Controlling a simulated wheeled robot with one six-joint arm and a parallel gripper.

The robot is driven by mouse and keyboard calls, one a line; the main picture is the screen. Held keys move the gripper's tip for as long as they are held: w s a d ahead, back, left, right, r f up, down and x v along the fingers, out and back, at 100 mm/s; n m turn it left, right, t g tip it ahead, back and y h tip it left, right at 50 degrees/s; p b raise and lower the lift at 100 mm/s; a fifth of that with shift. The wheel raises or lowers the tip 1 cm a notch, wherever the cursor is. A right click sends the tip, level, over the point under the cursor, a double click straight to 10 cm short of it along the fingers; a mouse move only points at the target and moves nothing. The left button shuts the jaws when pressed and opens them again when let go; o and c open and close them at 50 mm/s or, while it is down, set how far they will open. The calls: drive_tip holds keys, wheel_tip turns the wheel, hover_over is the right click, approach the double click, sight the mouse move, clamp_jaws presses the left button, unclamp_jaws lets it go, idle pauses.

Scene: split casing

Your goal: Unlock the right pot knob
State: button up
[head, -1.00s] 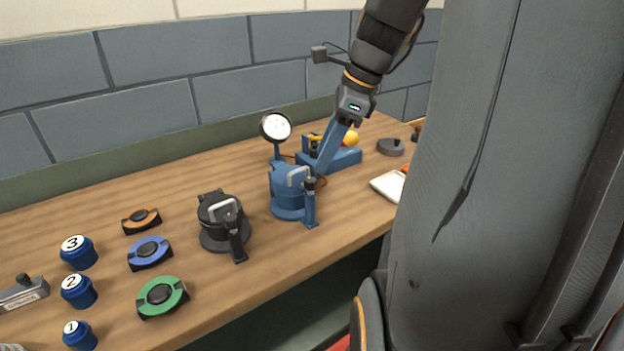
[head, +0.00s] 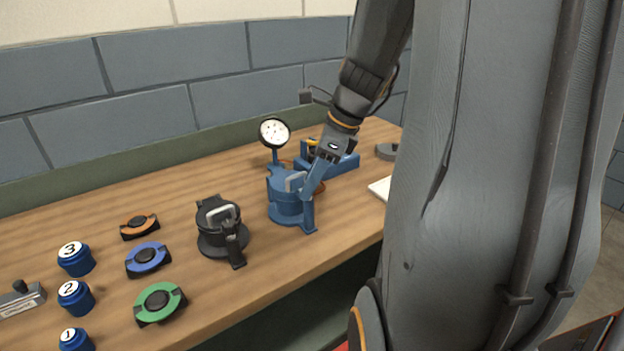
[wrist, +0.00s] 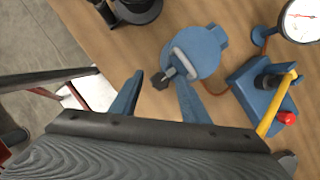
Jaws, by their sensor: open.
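The right pot (head: 286,207) is blue, with a light handle loop on its lid, and stands upright on the bench. It also shows in the wrist view (wrist: 203,50). Its small dark knob (wrist: 160,81) shows at the pot's near edge there; in the head view my fingers hide it. My gripper (head: 308,189) has blue fingers and is low at the pot's right side. In the wrist view my gripper (wrist: 158,80) is open, with one finger on each side of the knob. I cannot tell whether either finger touches it.
A black pot (head: 221,230) stands left of the blue one. A round gauge (head: 274,133) stands behind. A blue fixture with a yellow lever (wrist: 277,102) and red ball (wrist: 287,118) is close by. A white tray (head: 380,188) lies to the right.

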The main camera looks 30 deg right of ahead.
drive_tip(key=c, duration=1.1)
drive_tip(key=shift+o, duration=0.2)
drive_tip(key=shift+n+p, duration=0.35)
drive_tip(key=shift+n, duration=0.05)
drive_tip(key=n+p, duration=0.1)
drive_tip(key=n+g+y+p, duration=0.1)
drive_tip(key=n+p, duration=0.1)
drive_tip(key=shift+w+r+n, duration=0.15)
drive_tip(key=shift+n, duration=0.15)
drive_tip(key=n+g+p, duration=0.2)
drive_tip(key=n+p, duration=0.1)
drive_tip(key=n, duration=0.1)
drive_tip(key=shift+w+d+n, duration=0.1)
drive_tip(key=shift+w+n, duration=0.05)
drive_tip(key=shift+n, duration=0.15)
drive_tip(key=n+g+p, duration=0.2)
drive_tip(key=n, duration=0.2)
drive_tip(key=shift+w+n, duration=0.15)
drive_tip(key=shift+n, duration=0.15)
drive_tip(key=shift+w+n+g+h+p, duration=0.1)
drive_tip(key=shift+n+g+h+p, duration=0.25)
drive_tip(key=shift+n, duration=0.75)
drive_tip(key=shift+w+n+g+h+p, duration=0.15)
drive_tip(key=shift+n+g+p, duration=0.3)
drive_tip(key=shift+n, duration=0.65)
drive_tip(key=shift+s, duration=0.1)
